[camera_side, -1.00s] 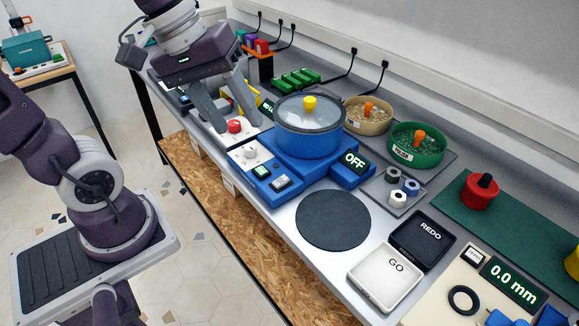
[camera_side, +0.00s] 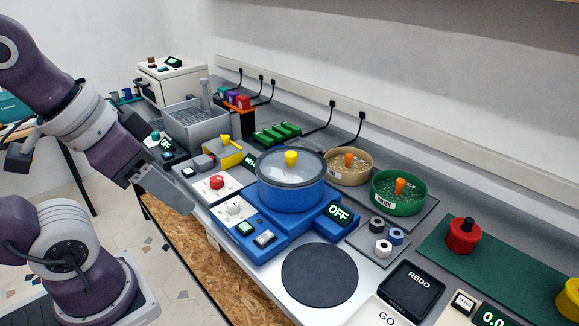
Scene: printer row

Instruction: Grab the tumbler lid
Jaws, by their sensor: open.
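The tumbler lid (camera_side: 268,168) is a clear, grey-rimmed disc with a yellow knob (camera_side: 291,158) in its middle. It sits on the round blue tumbler (camera_side: 290,198) at the centre of the bench. My gripper (camera_side: 188,208) is open and empty, left of the tumbler near the bench's front edge. It is apart from the lid, pointing down and to the right. From this side its grey fingers overlap, so the gap between them is hidden.
A red knob (camera_side: 216,182) and a white knob (camera_side: 233,207) stand between my gripper and the tumbler. An OFF display (camera_side: 339,213) is at its right. Two bowls with orange knobs, tan (camera_side: 347,169) and green (camera_side: 399,193), stand behind. A dark round mat (camera_side: 320,275) lies clear in front.

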